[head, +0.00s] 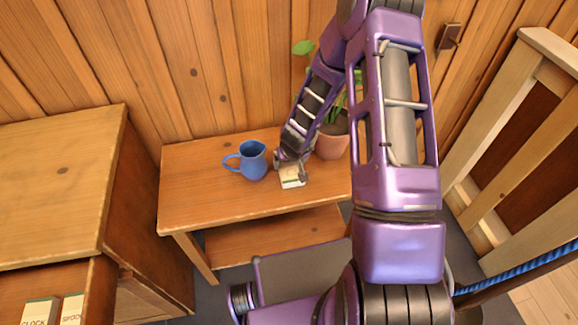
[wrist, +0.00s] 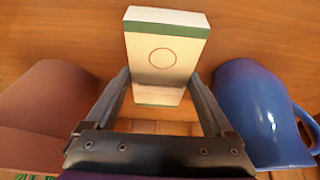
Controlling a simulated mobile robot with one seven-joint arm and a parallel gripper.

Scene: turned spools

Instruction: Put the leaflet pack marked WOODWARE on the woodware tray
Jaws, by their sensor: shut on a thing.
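My gripper (head: 291,168) is over the small wooden table, between a blue jug and a plant pot. It is shut on a white leaflet pack (head: 292,183) with green bands. In the wrist view the pack (wrist: 165,50) sits between the two fingers (wrist: 160,82), with a circle on its face. No lettering on it is readable, so I cannot tell whether it is the WOODWARE pack. I cannot tell whether it touches the table top. No woodware tray can be made out.
The blue jug (head: 252,161) stands left of my gripper, the terracotta pot (head: 333,143) right. The table top (head: 195,190) is clear at left. A wooden cabinet (head: 60,185) has an open drawer holding a CLOCK pack (head: 39,312) and another pack (head: 72,308). A blue rope (head: 520,277) hangs at right.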

